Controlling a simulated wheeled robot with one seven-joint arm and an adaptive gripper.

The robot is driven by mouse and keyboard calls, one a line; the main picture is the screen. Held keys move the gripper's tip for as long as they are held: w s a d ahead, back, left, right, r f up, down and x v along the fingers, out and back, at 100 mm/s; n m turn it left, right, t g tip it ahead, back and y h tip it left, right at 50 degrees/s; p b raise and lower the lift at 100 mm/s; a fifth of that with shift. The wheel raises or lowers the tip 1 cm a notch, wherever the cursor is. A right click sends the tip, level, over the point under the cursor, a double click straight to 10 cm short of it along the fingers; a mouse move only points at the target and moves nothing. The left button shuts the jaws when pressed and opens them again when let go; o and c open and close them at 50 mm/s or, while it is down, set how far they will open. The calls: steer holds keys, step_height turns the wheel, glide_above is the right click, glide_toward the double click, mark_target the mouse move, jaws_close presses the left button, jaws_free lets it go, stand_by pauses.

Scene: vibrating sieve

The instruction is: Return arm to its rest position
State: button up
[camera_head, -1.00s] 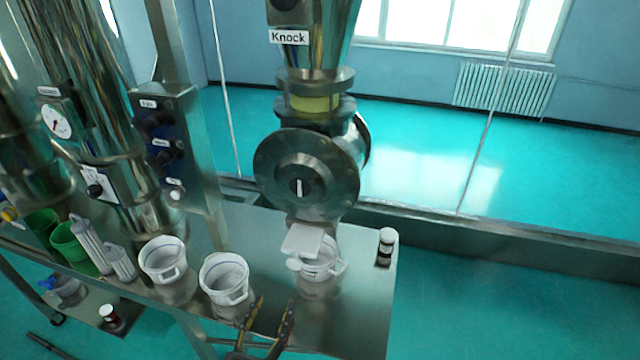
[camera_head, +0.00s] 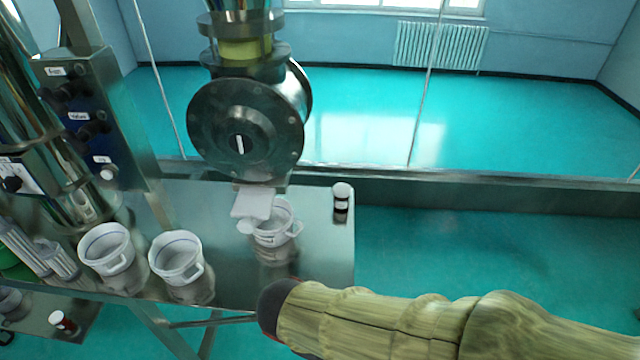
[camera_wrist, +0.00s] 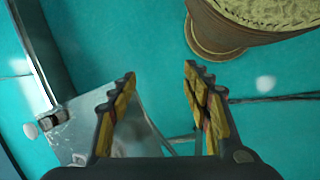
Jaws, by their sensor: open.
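My gripper (camera_wrist: 160,95) shows in the wrist view, with its two fingers spread apart and nothing between them. Beyond the fingers are the teal floor and a corner of the metal table (camera_wrist: 75,125). In the head view my arm, in a yellow-green sleeve, reaches in from the lower right in front of the table (camera_head: 325,215). My gripper's fingers do not show in the head view.
Two white cups (camera_head: 107,250) (camera_head: 177,260) stand on the table. Another white cup (camera_head: 272,228) sits under the round valve (camera_head: 245,130). A small black-and-white bottle (camera_head: 342,203) stands near the right edge. Floor right of the table is clear.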

steer(key=w+d+r+m+t+y+b, duration=0.1)
steer(key=d+r+m+t+y+b, duration=0.1)
steer(key=d+m, duration=0.4)
steer(key=w+d+r+m+t+y+b, duration=0.1)
steer(key=d+r+m+t+b, duration=0.1)
steer(key=d+r+m+b, duration=0.2)
steer(key=d+m+b, duration=0.2)
steer(key=d, duration=0.2)
steer(key=shift+d+r+m+y+b, duration=0.2)
steer(key=shift+m+y+b, duration=0.1)
steer(key=shift+m+y, duration=0.1)
